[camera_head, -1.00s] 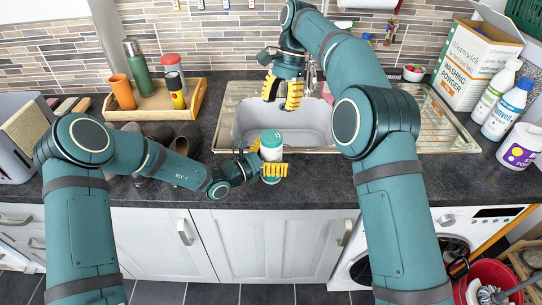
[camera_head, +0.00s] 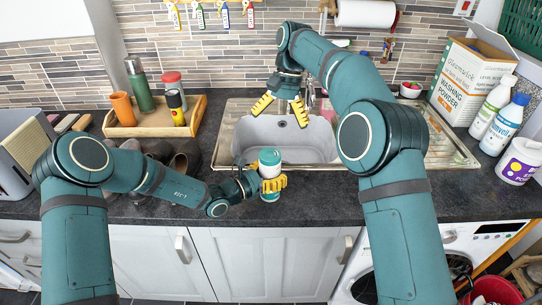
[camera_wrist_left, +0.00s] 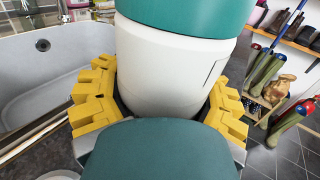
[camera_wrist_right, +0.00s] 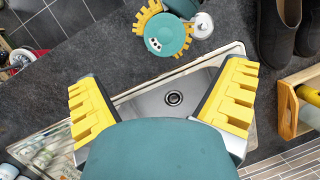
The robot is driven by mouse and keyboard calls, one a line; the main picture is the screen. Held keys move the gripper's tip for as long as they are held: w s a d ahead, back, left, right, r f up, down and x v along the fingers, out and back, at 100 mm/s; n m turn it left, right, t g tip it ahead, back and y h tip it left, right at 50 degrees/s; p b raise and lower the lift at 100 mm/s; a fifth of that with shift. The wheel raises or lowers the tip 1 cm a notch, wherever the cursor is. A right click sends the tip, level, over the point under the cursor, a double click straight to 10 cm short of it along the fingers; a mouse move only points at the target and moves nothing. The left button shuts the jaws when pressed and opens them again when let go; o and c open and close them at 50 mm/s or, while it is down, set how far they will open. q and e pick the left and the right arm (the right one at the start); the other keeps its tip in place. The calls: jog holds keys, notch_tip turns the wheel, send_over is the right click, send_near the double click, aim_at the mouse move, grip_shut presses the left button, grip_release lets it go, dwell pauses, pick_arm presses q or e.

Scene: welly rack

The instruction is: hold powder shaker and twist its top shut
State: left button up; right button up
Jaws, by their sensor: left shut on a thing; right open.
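The powder shaker (camera_head: 270,174) has a white body and a teal top. It stands upright at the counter's front, before the sink. My left gripper (camera_head: 275,184) is shut around its body; the yellow fingers also show on both sides of it in the left wrist view (camera_wrist_left: 165,108). My right gripper (camera_head: 280,106) is open and empty above the sink, behind the shaker and apart from it. I cannot tell how far the top is turned.
The sink (camera_head: 255,148) lies behind the shaker. A wooden tray (camera_head: 150,131) with bottles and a cup stands at the back left, dark boots (camera_head: 186,160) in front. A washing powder box (camera_head: 462,82) and white bottles stand at the right. Bare counter (camera_head: 340,185) lies right of the shaker.

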aim_at(270, 154)
jog(key=n, duration=0.6)
jog(key=shift+s+a+r+t+h, duration=0.1)
jog(key=shift+s+r+t+h, duration=0.05)
jog(key=shift+s+t+h, duration=0.2)
jog(key=f+n, duration=0.3)
jog(key=n, duration=0.2)
jog(key=s+a+f+n+t+h, duration=0.1)
jog(key=f+n, duration=0.2)
jog(key=n, duration=0.2)
jog(key=a+f+n+t, duration=0.1)
jog(key=f+n, duration=0.2)
jog(key=n, duration=0.2)
jog(key=shift+s+f+n, duration=0.2)
jog(key=shift+s+n, duration=0.2)
jog(key=c, duration=1.2)
